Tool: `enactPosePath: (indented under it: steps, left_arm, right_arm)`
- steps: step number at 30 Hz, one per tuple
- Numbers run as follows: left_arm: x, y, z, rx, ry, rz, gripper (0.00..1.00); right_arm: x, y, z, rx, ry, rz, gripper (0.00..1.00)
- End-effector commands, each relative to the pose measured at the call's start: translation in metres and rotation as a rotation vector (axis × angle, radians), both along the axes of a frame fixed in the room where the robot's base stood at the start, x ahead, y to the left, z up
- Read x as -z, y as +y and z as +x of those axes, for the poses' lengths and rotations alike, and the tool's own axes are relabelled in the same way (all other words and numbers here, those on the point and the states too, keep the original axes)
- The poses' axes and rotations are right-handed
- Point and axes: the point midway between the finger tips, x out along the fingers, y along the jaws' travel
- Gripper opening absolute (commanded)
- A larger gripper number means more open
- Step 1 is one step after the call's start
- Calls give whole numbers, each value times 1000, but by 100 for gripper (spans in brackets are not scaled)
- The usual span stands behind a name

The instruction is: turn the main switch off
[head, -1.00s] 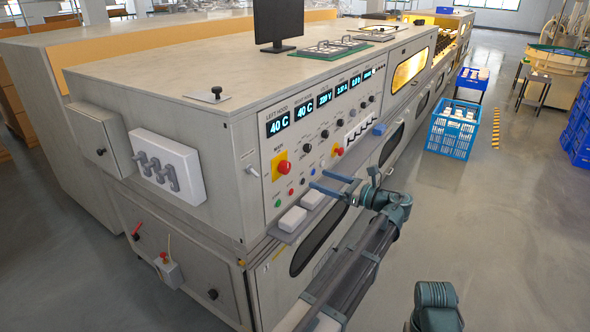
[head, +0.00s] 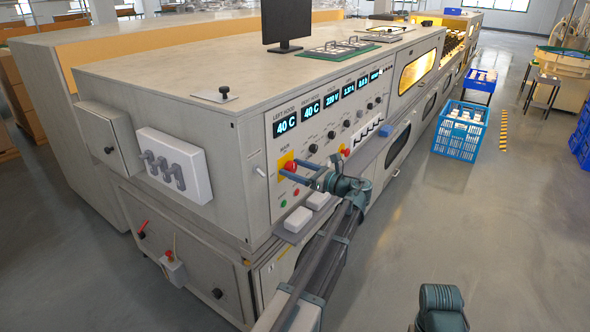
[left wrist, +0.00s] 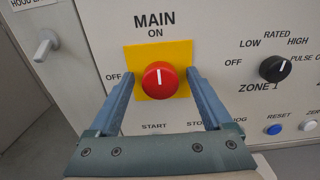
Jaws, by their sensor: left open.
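The main switch is a round red knob (left wrist: 160,79) on a yellow plate (left wrist: 183,52) marked MAIN, with ON above it and OFF at its left. The white line on the knob stands upright, toward ON. In the head view the knob (head: 290,166) is on the machine's control panel, partly behind my fingers. My left gripper (head: 288,168) is open, and in the left wrist view its blue fingers (left wrist: 157,86) stand on either side of the knob, with gaps showing. I cannot tell how far the fingertips are from the panel.
A black zone knob (left wrist: 275,69) is right of the plate, and a grey lever handle (left wrist: 46,46) is at the left. Blue and white buttons (left wrist: 274,129) lie below. White boxes (head: 298,219) sit on a ledge under the panel.

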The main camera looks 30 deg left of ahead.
Motion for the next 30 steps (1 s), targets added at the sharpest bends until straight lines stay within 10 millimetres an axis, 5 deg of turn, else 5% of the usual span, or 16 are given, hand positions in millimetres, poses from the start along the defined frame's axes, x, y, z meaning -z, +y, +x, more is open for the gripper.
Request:
enactPosePath:
  steps: [4, 18, 30]
  left_arm:
    - [0, 0, 0, 0, 0, 0, 84]
    - [0, 0, 0, 0, 0, 0, 0]
    - [0, -1, 0, 0, -96, -8, 0]
  right_arm:
    - [0, 0, 0, 0, 0, 0, 50]
    - [0, 0, 0, 0, 0, 0, 50]
    - [0, 0, 0, 0, 0, 0, 50]
